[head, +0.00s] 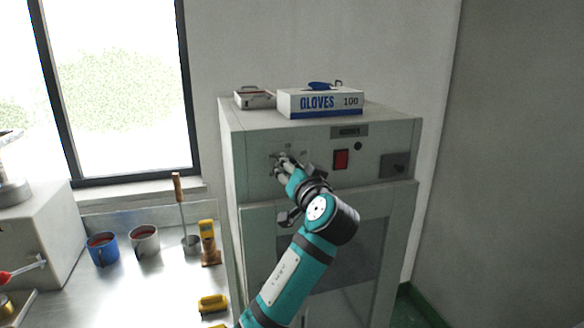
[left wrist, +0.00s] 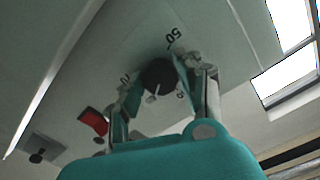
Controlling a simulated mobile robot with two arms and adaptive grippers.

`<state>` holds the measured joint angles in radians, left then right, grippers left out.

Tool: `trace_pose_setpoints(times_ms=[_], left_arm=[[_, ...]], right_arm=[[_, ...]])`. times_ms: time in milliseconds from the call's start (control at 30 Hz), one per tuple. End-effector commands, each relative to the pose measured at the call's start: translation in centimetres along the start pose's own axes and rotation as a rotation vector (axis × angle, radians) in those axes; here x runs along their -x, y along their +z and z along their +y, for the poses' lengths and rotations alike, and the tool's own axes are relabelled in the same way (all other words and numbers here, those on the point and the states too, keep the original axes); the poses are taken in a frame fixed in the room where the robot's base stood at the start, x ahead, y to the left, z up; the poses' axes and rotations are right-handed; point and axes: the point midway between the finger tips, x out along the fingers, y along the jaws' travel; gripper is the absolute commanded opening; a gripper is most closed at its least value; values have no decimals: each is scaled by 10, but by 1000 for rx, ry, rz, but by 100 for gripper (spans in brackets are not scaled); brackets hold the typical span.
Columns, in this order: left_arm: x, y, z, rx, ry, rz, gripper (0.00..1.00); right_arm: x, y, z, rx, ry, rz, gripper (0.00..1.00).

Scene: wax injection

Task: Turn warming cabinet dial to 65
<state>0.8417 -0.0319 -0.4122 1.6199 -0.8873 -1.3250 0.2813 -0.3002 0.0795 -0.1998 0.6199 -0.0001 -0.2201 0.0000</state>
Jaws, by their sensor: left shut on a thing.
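The warming cabinet (head: 232,140) is a tall pale grey cabinet with a control panel across its top front. My left gripper (head: 281,162) is at the left part of this panel and covers the dial in the head view. In the left wrist view the dial (left wrist: 158,76) is a round black knob with a light pointer, between the fingers of my left gripper (left wrist: 157,88). The gripper is shut on the dial. A "50" mark shows above the dial; other marks are partly hidden by the fingers, so the exact setting cannot be read. My right gripper is not in view.
A red switch (head: 341,159) and a dark latch (head: 394,165) are on the same panel. A glove box (head: 320,102) and a small metal case (head: 255,98) lie on top. A bench (head: 131,270) with cups and tools stands at the left.

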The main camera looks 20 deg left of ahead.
Motion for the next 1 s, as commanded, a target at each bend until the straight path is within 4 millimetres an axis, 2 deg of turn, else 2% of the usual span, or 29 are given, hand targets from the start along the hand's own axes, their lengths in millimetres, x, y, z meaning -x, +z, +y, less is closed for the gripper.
trace_pose_setpoints(times_ms=[367, 400, 533, 833, 1000], left_arm=[[0, 1, 1, -3, 2, -2, 4], [0, 1, 1, -3, 2, -1, 41], [0, 1, 1, -3, 1, -1, 58], [2, 0, 1, -2, 1, 1, 59], [20, 0, 2, 1, 4, 2, 59]], right_arm=[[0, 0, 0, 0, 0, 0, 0], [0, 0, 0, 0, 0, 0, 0], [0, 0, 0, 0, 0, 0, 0], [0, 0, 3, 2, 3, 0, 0], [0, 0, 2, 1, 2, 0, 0]])
